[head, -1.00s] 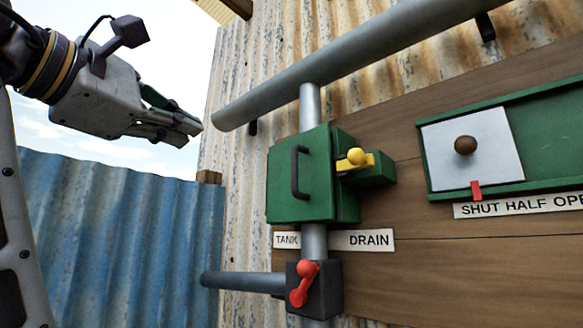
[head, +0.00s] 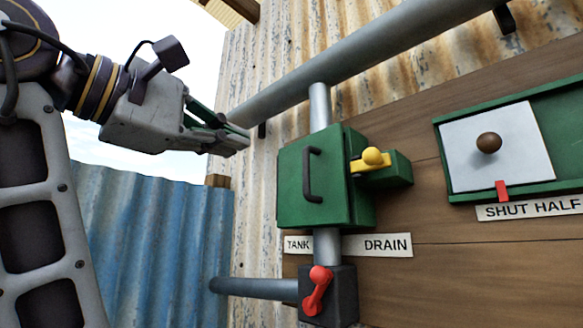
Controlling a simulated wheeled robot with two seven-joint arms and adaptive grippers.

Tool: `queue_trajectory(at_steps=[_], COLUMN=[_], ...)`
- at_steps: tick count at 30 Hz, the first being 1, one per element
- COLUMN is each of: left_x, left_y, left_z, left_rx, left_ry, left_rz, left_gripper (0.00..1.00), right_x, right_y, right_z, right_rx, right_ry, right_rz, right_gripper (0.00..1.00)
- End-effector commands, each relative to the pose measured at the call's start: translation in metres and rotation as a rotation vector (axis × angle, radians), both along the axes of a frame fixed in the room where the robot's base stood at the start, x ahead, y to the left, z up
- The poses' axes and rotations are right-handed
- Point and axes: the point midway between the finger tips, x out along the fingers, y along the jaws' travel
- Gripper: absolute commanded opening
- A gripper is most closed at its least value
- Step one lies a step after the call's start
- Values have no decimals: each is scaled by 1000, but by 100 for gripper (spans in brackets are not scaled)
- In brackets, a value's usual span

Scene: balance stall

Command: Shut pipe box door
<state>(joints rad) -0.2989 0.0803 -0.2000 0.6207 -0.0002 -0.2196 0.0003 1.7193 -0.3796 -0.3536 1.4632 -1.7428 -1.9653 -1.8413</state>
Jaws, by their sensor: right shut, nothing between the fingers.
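The green pipe box (head: 361,200) sits around a vertical grey pipe on the wooden board. Its door (head: 290,190) faces me with a black bar handle (head: 311,175). I see no clear gap at the door's edge, but cannot tell whether it is fully shut. A yellow lever with a round knob (head: 372,156) sits at the box's right side. My right gripper (head: 247,138) is in the upper left, left of the box and a little above the handle. Its fingers are together and empty, apart from the box. My left gripper is not in view.
A thick grey pipe (head: 370,56) slants above the box. A red valve handle (head: 317,290) is below, beside a TANK DRAIN label (head: 378,245). A green panel with a brown knob (head: 489,143) is at right. A blue corrugated fence (head: 150,240) stands at left.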

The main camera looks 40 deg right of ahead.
Motion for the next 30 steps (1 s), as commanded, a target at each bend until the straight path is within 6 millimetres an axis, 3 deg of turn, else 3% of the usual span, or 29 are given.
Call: queue_trajectory(at_steps=[14,30], left_x=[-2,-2], left_y=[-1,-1], left_z=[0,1], left_rx=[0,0], left_ry=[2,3], left_rz=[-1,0], left_gripper=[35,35], right_x=[-2,-1], right_y=[0,-5], right_z=[-3,-3], right_rx=[41,42], right_ry=[-154,-160], right_rz=[-8,-8], right_gripper=[0,0])
